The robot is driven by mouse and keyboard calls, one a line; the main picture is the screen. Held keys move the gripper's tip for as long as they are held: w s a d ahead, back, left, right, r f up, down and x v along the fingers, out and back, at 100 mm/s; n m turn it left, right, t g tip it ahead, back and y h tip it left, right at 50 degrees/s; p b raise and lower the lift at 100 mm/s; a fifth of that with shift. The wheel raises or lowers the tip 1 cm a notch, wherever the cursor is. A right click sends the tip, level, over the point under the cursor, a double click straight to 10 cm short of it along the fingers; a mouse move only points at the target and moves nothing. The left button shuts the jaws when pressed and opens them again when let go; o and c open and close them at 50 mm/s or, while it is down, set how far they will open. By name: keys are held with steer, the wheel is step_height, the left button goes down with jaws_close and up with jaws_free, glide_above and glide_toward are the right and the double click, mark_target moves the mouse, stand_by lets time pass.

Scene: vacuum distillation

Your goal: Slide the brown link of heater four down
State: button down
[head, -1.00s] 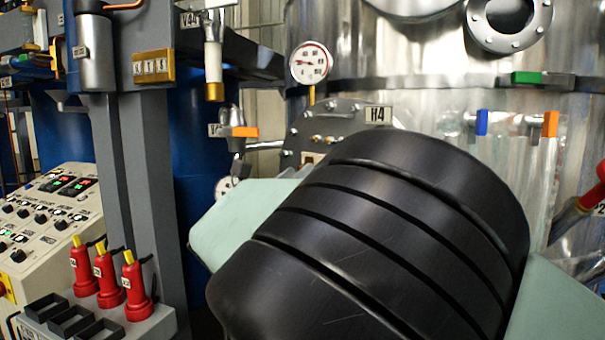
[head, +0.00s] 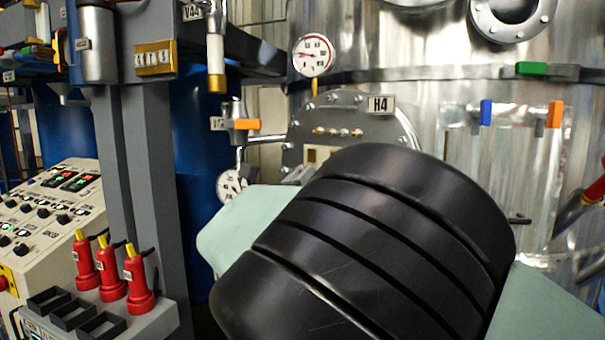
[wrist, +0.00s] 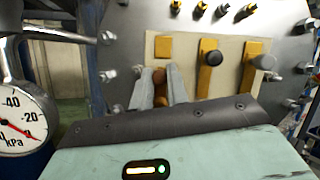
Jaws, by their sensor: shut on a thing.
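The heater four flange, marked H4 (head: 381,105), is a round grey metal plate (head: 340,112) on the steel vessel. The wrist view shows its pale beige panel (wrist: 184,66) up close. My gripper (wrist: 157,92) has its two grey fingers shut on the brown link (wrist: 159,77) at the panel's left side. Only a small part of the link shows between the fingers. A gold strip (wrist: 163,45) is just above it. To the right are two more gold strips (wrist: 208,68) (wrist: 251,62). In the head view my dark arm hides my gripper and most of the panel.
A pressure gauge (wrist: 20,118) stands close at the left of my wrist. Bolts line the flange rim, and several brass terminals (wrist: 222,10) sit above the panel. A valve with an orange handle (head: 246,124) is left of the flange. A control desk (head: 45,215) stands at far left.

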steer(key=c, duration=1.3)
jaws_free()
steer(key=shift+f, duration=0.2)
steer(key=shift+c, duration=0.2)
steer(key=v, duration=1.7)
steer(key=shift+s+p, duration=0.25)
steer(key=shift+p, duration=0.05)
steer(key=d+f+m+g+y+b, duration=0.35)
steer(key=d+f+m+g, duration=0.45)
steer(key=d+f+g, duration=0.7)
steer(key=s+d+f+m+g+y+b, duration=0.1)
steer(key=s+d+f+m+y+b, duration=0.1)
steer(key=s+m, duration=0.3)
steer(key=s+d+f+m+g+y+b, duration=0.1)
steer(key=s+d+f+m+y, duration=0.2)
steer(key=s, duration=0.9)
steer(key=s+d+f+m+g+y+b, duration=0.1)
steer(key=s+d+f+m+y+b, duration=0.1)
steer(key=s+m, duration=0.6)
steer(key=s+d+f+y, duration=0.1)
steer(key=d+y, duration=0.1)
steer(key=shift+d+m+g+y+b, duration=0.3)
steer(key=shift+d+y, duration=0.05)
